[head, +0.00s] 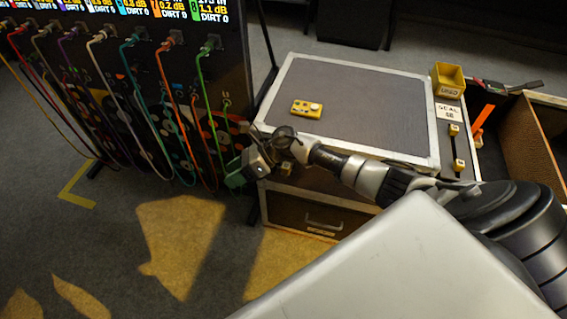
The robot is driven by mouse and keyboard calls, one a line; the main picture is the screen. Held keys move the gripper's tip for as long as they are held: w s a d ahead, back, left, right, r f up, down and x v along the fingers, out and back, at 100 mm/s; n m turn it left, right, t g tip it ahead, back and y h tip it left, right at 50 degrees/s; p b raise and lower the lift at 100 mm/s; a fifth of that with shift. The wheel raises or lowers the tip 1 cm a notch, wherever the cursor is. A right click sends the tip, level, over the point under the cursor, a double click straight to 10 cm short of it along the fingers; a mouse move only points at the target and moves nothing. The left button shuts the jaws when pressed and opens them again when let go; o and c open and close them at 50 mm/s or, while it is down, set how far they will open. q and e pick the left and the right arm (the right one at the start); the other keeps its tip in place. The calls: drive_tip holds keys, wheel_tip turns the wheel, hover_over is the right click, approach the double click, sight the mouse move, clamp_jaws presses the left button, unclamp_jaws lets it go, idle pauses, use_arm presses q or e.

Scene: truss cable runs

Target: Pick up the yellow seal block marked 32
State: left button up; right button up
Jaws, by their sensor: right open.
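Small pale-yellow blocks sit on the narrow strip at the right of the case; one is near its label (454,129) and another is lower down (458,165). They look like seal blocks, but any number on them is too small to read. My right gripper (265,160) is open at the front left corner of the case, well to the left of these blocks. My right arm reaches across the case's front edge. My left gripper is not in view.
A flat yellow device (307,108) with a pale round knob lies on the case top (370,110), which is otherwise clear. A yellow bin (449,80) marked USED stands at the right. An open crate (535,140) is beyond. A rack (130,100) with hanging coloured cables stands left.

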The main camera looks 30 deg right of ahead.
drive_tip(key=d+n+g+h+b, duration=0.4)
drive_tip(key=d+n+h, duration=0.2)
drive_tip(key=n, duration=0.5)
wheel_tip(320, 180, up, 4)
drive_tip(key=n+h+b, duration=0.3)
drive_tip(key=n+h, duration=0.2)
drive_tip(key=h, duration=0.2)
hover_over(285, 168)
drive_tip(key=shift+t, duration=0.3)
wheel_tip(285, 168, down, 10)
drive_tip(key=shift+f, duration=0.15)
drive_tip(key=c, duration=0.9)
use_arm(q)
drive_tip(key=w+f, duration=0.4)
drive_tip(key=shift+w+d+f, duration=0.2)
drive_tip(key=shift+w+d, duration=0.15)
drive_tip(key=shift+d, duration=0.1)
use_arm(e)
drive_tip(key=shift+c, duration=0.5)
